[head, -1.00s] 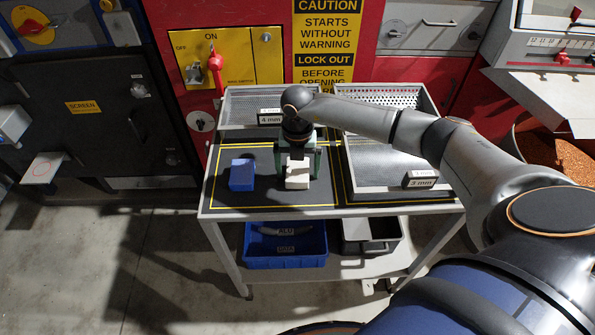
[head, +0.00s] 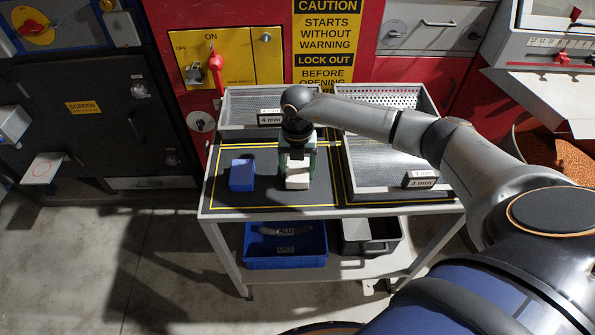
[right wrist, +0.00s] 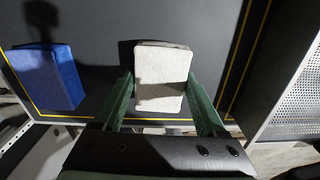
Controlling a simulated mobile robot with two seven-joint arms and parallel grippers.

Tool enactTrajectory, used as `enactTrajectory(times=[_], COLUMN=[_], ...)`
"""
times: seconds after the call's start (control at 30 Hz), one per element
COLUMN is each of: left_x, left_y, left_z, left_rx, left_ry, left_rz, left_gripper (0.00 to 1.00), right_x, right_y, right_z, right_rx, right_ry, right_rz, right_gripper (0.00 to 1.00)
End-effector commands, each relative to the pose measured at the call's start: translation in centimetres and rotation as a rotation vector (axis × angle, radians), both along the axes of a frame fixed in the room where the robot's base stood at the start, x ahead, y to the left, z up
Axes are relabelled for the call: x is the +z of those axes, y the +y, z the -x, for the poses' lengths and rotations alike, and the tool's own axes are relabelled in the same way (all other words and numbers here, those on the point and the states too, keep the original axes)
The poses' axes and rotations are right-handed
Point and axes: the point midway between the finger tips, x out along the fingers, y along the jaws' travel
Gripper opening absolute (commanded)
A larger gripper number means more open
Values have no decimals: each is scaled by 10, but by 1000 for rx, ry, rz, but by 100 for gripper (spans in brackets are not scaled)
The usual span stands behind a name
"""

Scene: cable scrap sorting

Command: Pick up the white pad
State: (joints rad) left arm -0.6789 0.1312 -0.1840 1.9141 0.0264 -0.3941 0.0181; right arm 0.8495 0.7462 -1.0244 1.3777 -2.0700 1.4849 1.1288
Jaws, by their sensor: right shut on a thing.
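The white pad (head: 297,174) is a small pale block at the table's dark mat in the head view. It also shows in the right wrist view (right wrist: 162,72), between two green fingers. My right gripper (head: 298,165) is shut on the pad, with a finger at each side. I cannot tell whether the pad rests on the mat or is slightly above it. My left gripper is not in view.
A blue block (head: 242,175) lies left of the pad on the mat. A perforated tray marked 4 mm (head: 240,105) stands behind, and a tray marked 3 mm (head: 385,172) stands to the right. A blue bin (head: 285,262) sits on the lower shelf.

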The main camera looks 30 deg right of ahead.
Motion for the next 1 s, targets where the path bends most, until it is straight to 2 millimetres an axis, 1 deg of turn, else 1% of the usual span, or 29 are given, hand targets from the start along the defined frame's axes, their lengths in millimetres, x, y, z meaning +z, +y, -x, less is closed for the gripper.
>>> enactTrajectory(times=[0.17,0.27,0.37,0.43,0.57,0.77,0.9,1.0], left_x=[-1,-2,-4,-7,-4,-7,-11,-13], left_y=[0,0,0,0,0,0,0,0], left_z=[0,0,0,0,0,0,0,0], left_rx=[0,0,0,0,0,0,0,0], left_ry=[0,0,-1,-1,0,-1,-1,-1], left_rz=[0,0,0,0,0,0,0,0], left_gripper=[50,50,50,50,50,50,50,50], right_x=[3,9,20,32,51,92,102,110], right_y=[0,0,0,0,-2,-3,-4,-5], right_z=[0,-1,-1,-2,16,51,81,99], right_rx=[-1,-1,0,1,2,2,1,1], right_ry=[-1,-3,-5,-6,-4,-5,-1,-2], right_rz=[0,-1,0,0,2,3,4,4], right_gripper=[11,11,11,11,11,11,11,11])
